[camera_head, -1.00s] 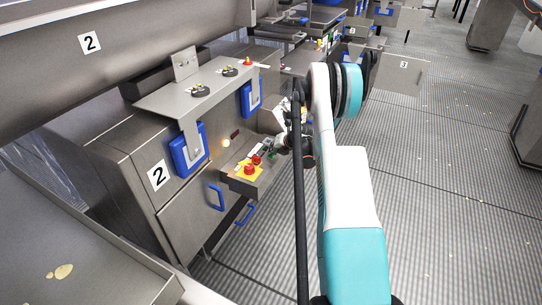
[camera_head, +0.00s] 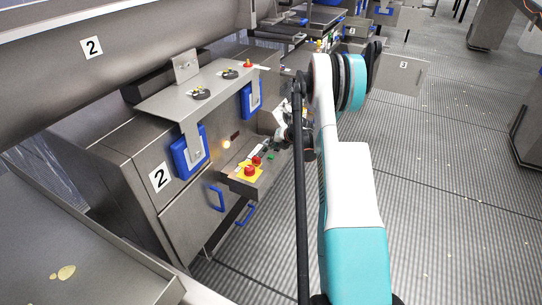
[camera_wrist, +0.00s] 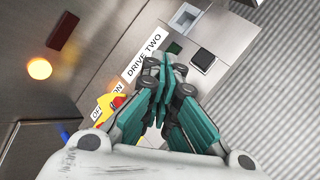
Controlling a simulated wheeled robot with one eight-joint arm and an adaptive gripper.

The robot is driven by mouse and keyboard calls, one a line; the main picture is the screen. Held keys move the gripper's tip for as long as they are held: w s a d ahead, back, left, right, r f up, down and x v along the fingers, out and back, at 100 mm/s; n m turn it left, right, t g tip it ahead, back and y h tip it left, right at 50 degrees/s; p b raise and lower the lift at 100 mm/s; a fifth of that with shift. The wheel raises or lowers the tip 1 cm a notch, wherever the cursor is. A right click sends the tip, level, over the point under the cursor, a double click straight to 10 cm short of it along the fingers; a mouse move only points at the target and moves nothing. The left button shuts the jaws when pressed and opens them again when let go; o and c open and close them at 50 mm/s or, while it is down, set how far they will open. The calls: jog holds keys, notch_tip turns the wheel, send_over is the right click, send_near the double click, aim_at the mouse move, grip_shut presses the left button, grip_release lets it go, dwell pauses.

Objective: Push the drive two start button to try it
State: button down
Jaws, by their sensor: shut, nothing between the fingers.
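The drive two control panel (camera_head: 262,180) juts from the front of the steel machine marked 2. In the wrist view its white "DRIVE TWO" label (camera_wrist: 145,57) lies left of my fingertips. A dark green button (camera_wrist: 174,48) sits just beyond the fingertips, with a black square button (camera_wrist: 202,58) to its right. A green button also shows on the panel in the head view (camera_head: 270,156). My gripper (camera_wrist: 163,63) is shut and empty, its teal fingers together over the panel. I cannot tell whether they touch it. In the head view my gripper (camera_head: 283,138) is partly hidden.
A red knob on a yellow plate (camera_head: 250,171) and another red knob (camera_head: 256,160) sit at the panel's near end. An orange lamp (camera_wrist: 38,68) glows on the machine wall. Blue handles (camera_head: 216,198) are below. The floor at right is open.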

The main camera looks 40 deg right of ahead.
jog(key=shift+r+p, duration=0.45)
jog(key=shift+r, duration=0.9)
